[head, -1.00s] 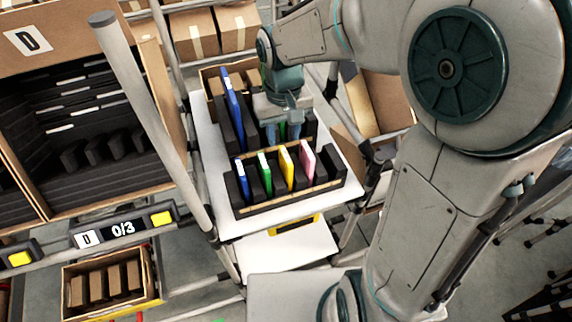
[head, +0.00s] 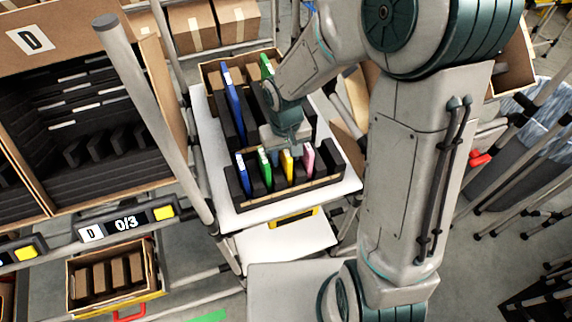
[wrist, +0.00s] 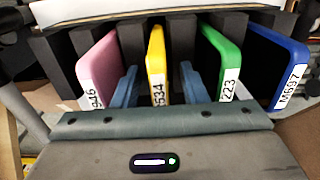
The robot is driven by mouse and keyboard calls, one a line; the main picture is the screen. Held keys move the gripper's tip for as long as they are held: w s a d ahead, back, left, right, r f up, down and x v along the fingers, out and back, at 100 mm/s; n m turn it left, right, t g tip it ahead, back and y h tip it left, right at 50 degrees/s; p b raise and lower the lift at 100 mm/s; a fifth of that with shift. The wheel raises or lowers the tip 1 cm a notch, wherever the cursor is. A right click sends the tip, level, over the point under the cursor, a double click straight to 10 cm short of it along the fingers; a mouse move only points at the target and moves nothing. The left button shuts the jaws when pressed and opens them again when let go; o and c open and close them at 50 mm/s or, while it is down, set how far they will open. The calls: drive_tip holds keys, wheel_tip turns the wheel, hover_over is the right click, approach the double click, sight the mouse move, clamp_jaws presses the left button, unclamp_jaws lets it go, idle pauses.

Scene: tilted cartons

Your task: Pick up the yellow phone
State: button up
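The yellow phone (head: 287,164) stands upright in a slot of the black foam holder, between the green phone (head: 265,162) and the pink phone (head: 308,160). In the wrist view the yellow phone (wrist: 156,62) carries a white label and sits between the two blue fingers of my gripper (wrist: 157,84). The fingers are apart, one on each side of the phone, with gaps visible. In the head view my gripper (head: 286,152) is over the front row and partly hides the phone's top.
A blue phone (head: 243,174) stands at the left end of the same row; it also shows in the wrist view (wrist: 277,66). Taller blue (head: 235,105) and green (head: 266,66) phones stand behind. A metal post (head: 155,125) rises left of the white shelf (head: 228,215).

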clamp_jaws()
drive_tip(key=shift+r, duration=0.1)
